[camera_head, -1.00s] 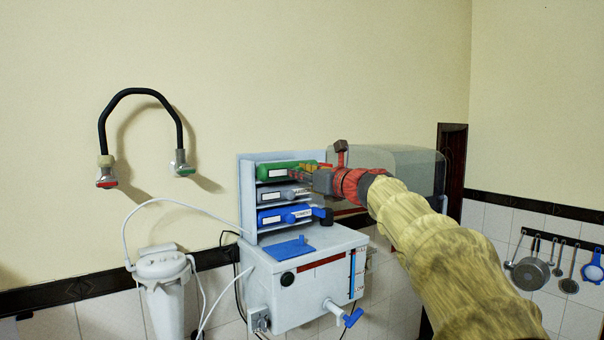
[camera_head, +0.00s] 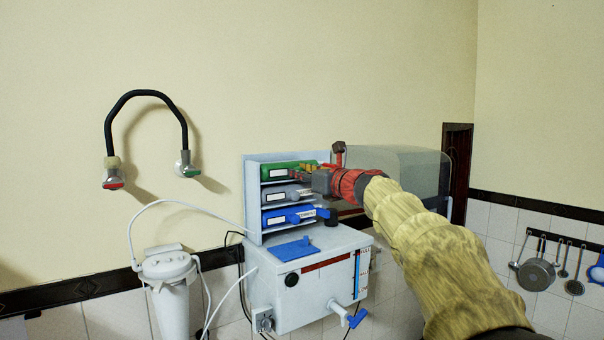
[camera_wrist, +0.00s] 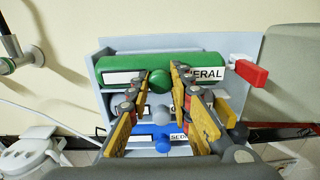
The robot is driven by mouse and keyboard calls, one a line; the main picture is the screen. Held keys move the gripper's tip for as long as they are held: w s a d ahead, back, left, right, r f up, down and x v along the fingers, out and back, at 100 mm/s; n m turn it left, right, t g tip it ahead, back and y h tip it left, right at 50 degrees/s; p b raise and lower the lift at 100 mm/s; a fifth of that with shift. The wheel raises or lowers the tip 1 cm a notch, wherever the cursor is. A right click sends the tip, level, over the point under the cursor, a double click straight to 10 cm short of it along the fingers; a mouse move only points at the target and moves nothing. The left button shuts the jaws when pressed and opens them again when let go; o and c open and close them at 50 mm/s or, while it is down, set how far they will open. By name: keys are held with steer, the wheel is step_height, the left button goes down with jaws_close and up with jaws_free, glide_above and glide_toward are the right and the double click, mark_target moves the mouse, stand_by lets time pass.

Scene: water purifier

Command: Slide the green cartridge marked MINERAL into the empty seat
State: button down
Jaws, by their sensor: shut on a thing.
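The green cartridge (camera_head: 283,172) lies level in the top seat of the white rack (camera_head: 252,200). In the wrist view the cartridge (camera_wrist: 125,66) shows a white label whose end reads "ERAL". My gripper (camera_head: 316,172) is at the cartridge's front, and in the wrist view its fingers (camera_wrist: 160,82) are shut around the round green knob. The fingers hide part of the label. I cannot tell how deep the cartridge sits. A grey cartridge (camera_head: 283,195) fills the middle shelf and a blue one (camera_head: 285,216) the bottom shelf.
A red latch (camera_wrist: 248,70) sticks out right of the top seat. A blue cloth-like piece (camera_head: 293,249) lies on the white tank (camera_head: 318,285) below. A translucent box (camera_head: 405,170) stands behind my arm. A white filter housing (camera_head: 168,265) is at left.

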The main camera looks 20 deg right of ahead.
steer(key=shift+w+a+p, duration=0.2)
steer(key=shift+w+p, duration=0.15)
steer(key=shift+w, duration=0.6)
steer(key=c, duration=1.6)
jaws_free()
steer(key=shift+o, duration=0.3)
steer(key=shift+s, duration=0.15)
steer(key=s+d, duration=0.2)
steer(key=s, duration=0.9)
steer(key=shift+s+d, duration=0.15)
steer(key=shift+s, duration=0.15)
